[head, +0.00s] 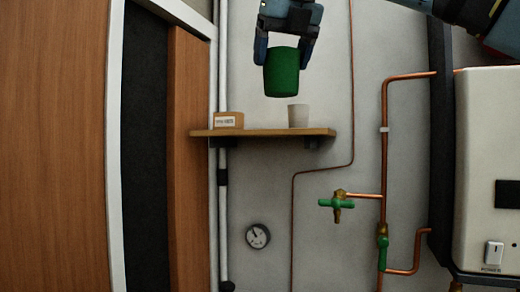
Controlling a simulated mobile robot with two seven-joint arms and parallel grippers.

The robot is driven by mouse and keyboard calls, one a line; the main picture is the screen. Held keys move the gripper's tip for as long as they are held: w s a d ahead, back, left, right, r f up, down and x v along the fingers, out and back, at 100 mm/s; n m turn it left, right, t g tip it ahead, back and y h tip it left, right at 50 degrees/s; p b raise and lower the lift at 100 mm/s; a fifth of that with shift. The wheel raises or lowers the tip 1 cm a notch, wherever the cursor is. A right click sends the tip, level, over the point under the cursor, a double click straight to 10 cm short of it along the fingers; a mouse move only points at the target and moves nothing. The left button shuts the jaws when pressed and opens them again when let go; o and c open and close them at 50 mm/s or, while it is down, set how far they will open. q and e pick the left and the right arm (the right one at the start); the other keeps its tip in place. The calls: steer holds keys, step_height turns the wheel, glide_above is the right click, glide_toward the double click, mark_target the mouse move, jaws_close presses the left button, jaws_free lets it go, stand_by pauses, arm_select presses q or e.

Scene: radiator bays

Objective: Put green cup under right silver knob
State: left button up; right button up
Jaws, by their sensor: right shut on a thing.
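My right gripper (287,42) comes in from the top middle of the head view, pointing down. It is shut on the green cup (282,72), with a finger on each side of it. The cup shows in front of the wall, above the shelf in the picture, apart from it and nearly upright. I cannot make out a silver knob in this view. My left gripper is not in view.
A wooden shelf (262,133) holds a small labelled box (228,120) and a whitish cup (298,115). Copper pipes with a green-handled valve (337,204) and another valve (382,247) run beside a white wall unit (490,165). A round gauge (258,236) is below the shelf.

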steer(key=w+d+f+n+g+y, duration=0.1)
steer(key=w+d+f+n+g, duration=0.2)
steer(key=f, duration=0.4)
steer(key=w+d+f+n+g+y, duration=0.1)
steer(key=w+d+f+n+y, duration=0.15)
steer(key=f+n, duration=0.4)
steer(key=w+d+f+n+g+y, duration=0.1)
steer(key=w+d+f+n+g, duration=0.2)
steer(key=f, duration=0.5)
steer(key=s+d+f+n+g+h, duration=0.1)
steer(key=d+f+n+g+h, duration=0.35)
steer(key=f+n, duration=0.8)
steer(key=s+d+f+n+g+h, duration=0.15)
steer(key=d+f+n, duration=0.55)
steer(key=f, duration=1)
steer(key=w+d+f+x, duration=0.1)
steer(key=w+x, duration=0.1)
steer(key=x, duration=1.1)
steer(key=s+f, duration=0.7)
steer(key=s, duration=0.5)
steer(key=shift+s+f+h, duration=0.25)
steer(key=shift+h, duration=0.1)
